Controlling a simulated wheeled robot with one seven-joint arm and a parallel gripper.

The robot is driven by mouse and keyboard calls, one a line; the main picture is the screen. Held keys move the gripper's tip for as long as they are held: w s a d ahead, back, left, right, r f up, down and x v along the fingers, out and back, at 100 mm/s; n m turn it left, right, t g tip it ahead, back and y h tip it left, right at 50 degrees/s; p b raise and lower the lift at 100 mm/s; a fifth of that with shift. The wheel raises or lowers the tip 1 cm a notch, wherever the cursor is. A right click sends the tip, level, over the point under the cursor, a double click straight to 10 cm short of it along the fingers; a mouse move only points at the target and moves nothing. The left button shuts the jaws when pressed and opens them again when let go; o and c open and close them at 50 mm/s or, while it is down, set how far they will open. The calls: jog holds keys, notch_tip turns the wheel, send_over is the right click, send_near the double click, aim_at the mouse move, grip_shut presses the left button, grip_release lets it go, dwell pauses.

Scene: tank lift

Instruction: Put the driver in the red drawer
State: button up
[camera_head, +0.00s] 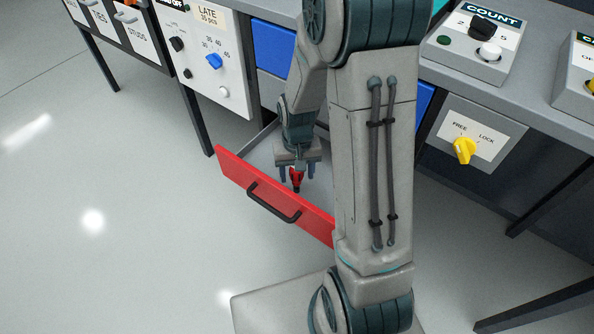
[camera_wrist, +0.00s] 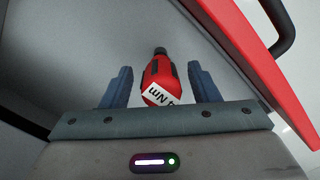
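The red drawer (camera_head: 236,171) is pulled open, its red front with a black handle facing the floor area and its grey inside showing behind. In the wrist view its red front (camera_wrist: 250,60) runs along the right. My gripper (camera_head: 297,171) points down inside the drawer opening, behind the front. The driver (camera_wrist: 158,80), red with black parts and a white label reading "Nm", is between the two blue fingers, with a gap on each side. It also shows below the gripper in the head view (camera_head: 297,178). Whether it touches the drawer floor is hard to tell.
A grey panel with a yellow FREE/LOCK knob (camera_head: 465,150) is right of the drawer. A white panel with a blue dial (camera_head: 213,61) is at the left. Blue drawer fronts (camera_head: 272,46) sit under the bench. My arm hides the drawer's right end. The floor at left is clear.

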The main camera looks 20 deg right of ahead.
jog(key=shift+r, duration=0.1)
notch_tip(320, 180, up, 12)
jog(key=p, duration=0.4)
jog(key=s+r+n+t, duration=0.1)
jog(key=s+r+t, duration=0.1)
jog(key=s+r, duration=0.6)
jog(key=s, duration=0.5)
jog(key=shift+r+n, duration=0.3)
jog(key=shift+n, duration=0.1)
jog(key=shift+w+a, duration=0.1)
